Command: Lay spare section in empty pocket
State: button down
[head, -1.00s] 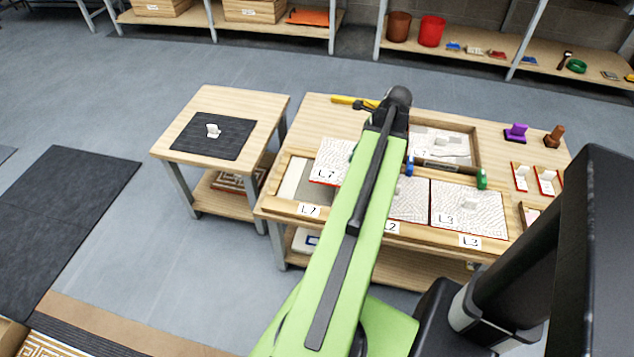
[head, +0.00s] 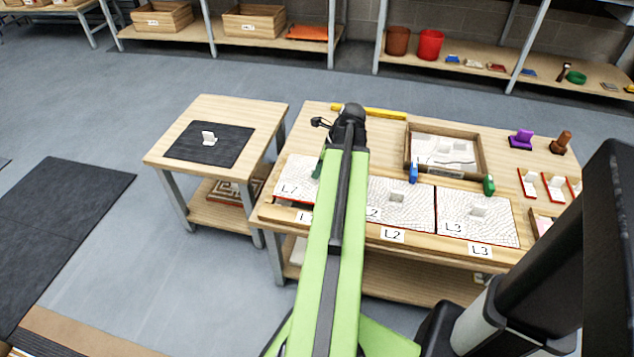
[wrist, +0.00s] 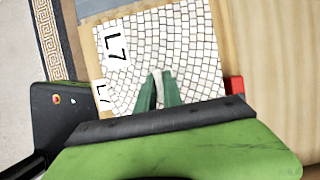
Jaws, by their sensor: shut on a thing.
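The spare section (head: 292,178), a white mosaic panel marked L7 with red edges, lies over the leftmost pocket of the wooden frame (head: 360,228). In the wrist view the section (wrist: 195,50) fills the middle. My gripper (wrist: 159,82) has its green fingers shut on the section's white upright tab (wrist: 159,90). The section looks roughly level and lined up with the frame. Whether it rests on the pocket floor or hangs just above, I cannot tell. Sections L2 (head: 415,212) and L3 (head: 460,228) sit in the neighbouring pockets. My arm hides the L7 section's right part.
Behind the frame is a wooden tray (head: 480,160) with a pale panel. Blue (head: 414,173) and green (head: 489,185) pieces stand by the frame's back edge. Purple (head: 521,139) and brown (head: 561,142) blocks stand at right. A side table (head: 215,105) with a dark mat is at left.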

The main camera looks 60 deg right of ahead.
jog(key=shift+f+b, duration=1.95)
jog(key=shift+f, duration=0.2)
jog(key=c, duration=1.5)
grip_release()
jog(key=shift+r, duration=0.15)
jog(key=shift+r+p, duration=0.25)
jog(key=shift+p, duration=0.15)
jog(key=p+v, duration=1)
jog(key=v, duration=0.1)
jog(key=shift+s+r+p, duration=0.2)
jog(key=shift+r+p, duration=0.15)
jog(key=shift+p, duration=0.05)
